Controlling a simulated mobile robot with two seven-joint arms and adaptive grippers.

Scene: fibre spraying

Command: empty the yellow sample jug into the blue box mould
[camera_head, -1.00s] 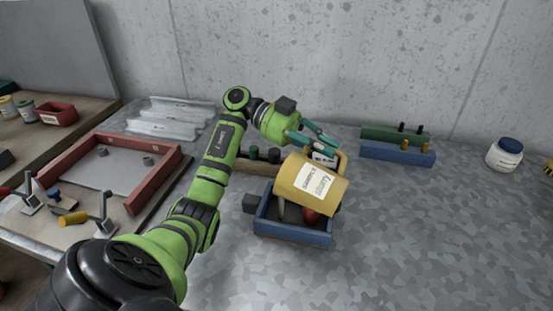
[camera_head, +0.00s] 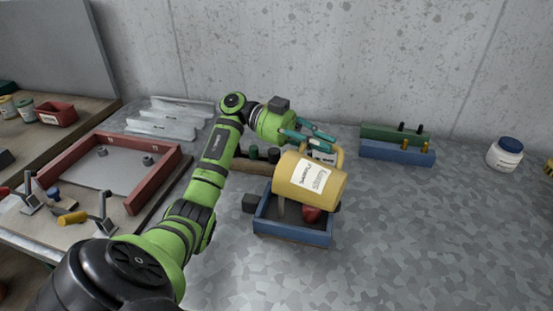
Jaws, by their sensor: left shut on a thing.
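The yellow sample jug (camera_head: 297,174) has a white label and is tilted well over, lying nearly on its side in the air above the blue box mould. My left gripper (camera_head: 325,147) is shut on the jug's handle at its upper back side. The blue box mould (camera_head: 294,234) stands on the grey table under the jug. A red thing (camera_head: 311,214) and a pale upright piece show inside it. The jug hides the mould's back part, and I cannot see the jug's mouth or contents clearly. My right gripper is not in view.
Green and blue bars (camera_head: 397,152) with pegs lie at the back right. A white jar (camera_head: 505,154) with a blue lid stands further right. A red frame (camera_head: 142,190) and clamps are on the left. The table's right front is clear.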

